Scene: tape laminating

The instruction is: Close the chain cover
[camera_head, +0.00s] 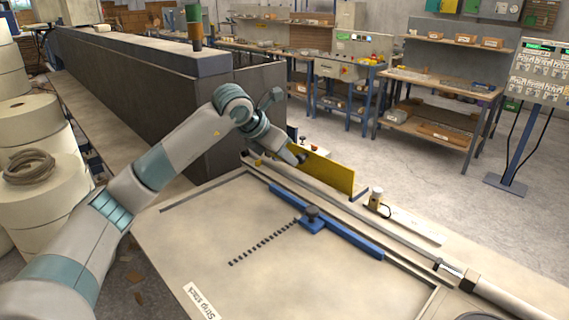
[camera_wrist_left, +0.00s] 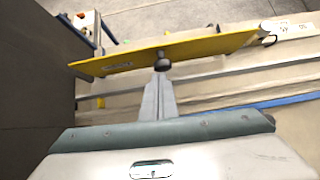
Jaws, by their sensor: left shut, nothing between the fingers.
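The yellow chain cover (camera_head: 322,171) stands raised on edge along the far side of the table in the head view. It also shows in the left wrist view (camera_wrist_left: 205,47) as a long yellow panel, with a dark round knob (camera_wrist_left: 162,61) on it. My left gripper (camera_head: 299,156) is shut and empty at the left part of the cover. In the left wrist view the shut fingers (camera_wrist_left: 160,76) point at the knob, and their tips are at or very close to it. I cannot tell whether they touch. My right gripper is not in view.
A blue rail (camera_head: 345,233) with a dark-knobbed blue stop (camera_head: 312,218) lies on the table (camera_head: 200,235) near the cover. A large dark machine housing (camera_head: 130,80) rises behind my left arm. The table's front part is mostly clear.

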